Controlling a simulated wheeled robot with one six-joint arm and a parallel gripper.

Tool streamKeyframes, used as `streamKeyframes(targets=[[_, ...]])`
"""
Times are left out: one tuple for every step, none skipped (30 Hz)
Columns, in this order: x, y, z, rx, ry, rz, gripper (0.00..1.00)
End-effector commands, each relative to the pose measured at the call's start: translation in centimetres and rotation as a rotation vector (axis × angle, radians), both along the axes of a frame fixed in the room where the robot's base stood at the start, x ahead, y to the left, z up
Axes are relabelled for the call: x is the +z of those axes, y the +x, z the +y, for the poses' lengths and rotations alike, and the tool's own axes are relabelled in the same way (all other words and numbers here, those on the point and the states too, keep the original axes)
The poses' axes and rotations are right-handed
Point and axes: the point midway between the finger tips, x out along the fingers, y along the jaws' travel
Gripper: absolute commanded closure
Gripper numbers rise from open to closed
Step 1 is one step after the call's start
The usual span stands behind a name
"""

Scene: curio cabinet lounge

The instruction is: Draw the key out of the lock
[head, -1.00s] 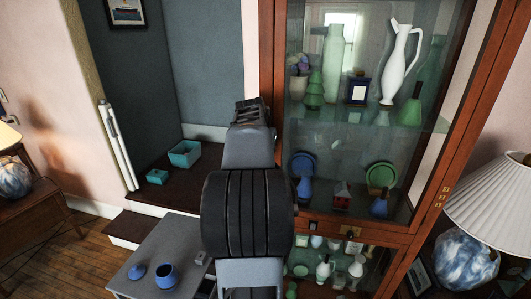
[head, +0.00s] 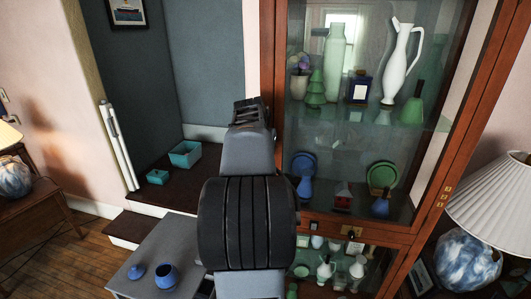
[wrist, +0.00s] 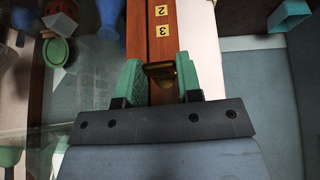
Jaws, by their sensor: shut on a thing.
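In the wrist view, a small dark brass piece, which looks like the key (wrist: 160,71), sits between the green-padded fingers of my gripper (wrist: 159,80). My gripper is shut on it in front of the cabinet's reddish wooden post. The lock itself does not show clearly, and I cannot tell how deep the key sits in it.
Yellow number tags (wrist: 161,31) are on the post. Glass panes with vases and plates lie beside it. A grey table (head: 130,275) with a blue pot (head: 166,275) stands below left of my arm. Turquoise boxes (head: 185,154) rest on the dark ledge. A lamp (head: 500,210) stands at right.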

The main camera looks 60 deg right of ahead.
Motion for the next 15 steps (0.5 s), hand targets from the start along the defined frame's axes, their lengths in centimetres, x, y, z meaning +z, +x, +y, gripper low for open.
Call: streamKeyframes(targets=[[0.0,0.0,0.0,0.0,0.0,0.0,1.0],[0.0,0.0,0.0,0.0,0.0,0.0,1.0],[0.0,0.0,0.0,0.0,0.0,0.0,1.0],[0.0,0.0,0.0,0.0,-0.001,0.0,1.0],[0.0,0.0,0.0,0.0,-0.001,0.0,1.0],[0.0,0.0,0.1,0.0,-0.001,0.0,1.0],[0.0,-0.1,0.2,0.0,-0.001,0.0,1.0],[-0.1,-0.1,0.4,0.001,-0.002,-0.001,1.0],[-0.1,-0.2,0.6,0.001,-0.003,-0.002,1.0],[-0.1,-0.2,0.8,0.001,-0.003,-0.002,1.0],[-0.1,-0.3,1.0,0.001,-0.003,-0.002,1.0],[-0.1,-0.3,1.2,0.001,-0.003,-0.001,1.0],[-0.1,-0.4,1.4,0.001,-0.002,-0.001,1.0],[-0.1,-0.5,1.6,0.001,-0.002,-0.001,1.0],[-0.1,-0.6,1.8,0.001,-0.002,-0.001,1.0]])
